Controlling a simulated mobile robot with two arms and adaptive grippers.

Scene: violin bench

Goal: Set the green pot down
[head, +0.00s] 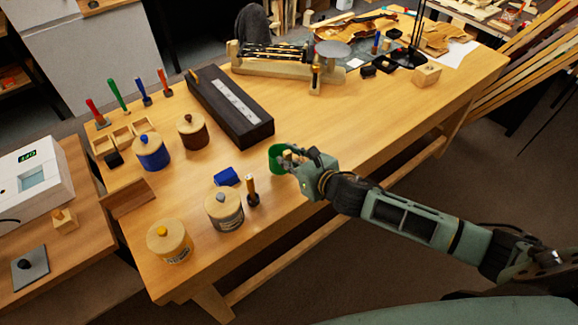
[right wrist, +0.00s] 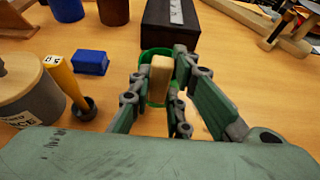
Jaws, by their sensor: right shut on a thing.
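The green pot (head: 274,158) is at my right gripper (head: 290,158), over the middle of the bench near its front edge. In the right wrist view the green pot (right wrist: 146,66) shows behind the fingers, partly hidden. My right gripper (right wrist: 160,84) is shut, with a pale wooden piece (right wrist: 159,72) between its fingers, right against the pot. I cannot tell whether the pot's base touches the bench top or hangs just above it. My left gripper is not in view.
A dark long box (head: 229,106) lies behind the pot. A blue block (head: 227,176), an upright wooden-handled tool (head: 252,190) and a grey lidded pot (head: 225,211) stand to its left. Blue (head: 151,155) and brown (head: 193,133) pots stand farther left. Bench surface (head: 340,125) to the right is clear.

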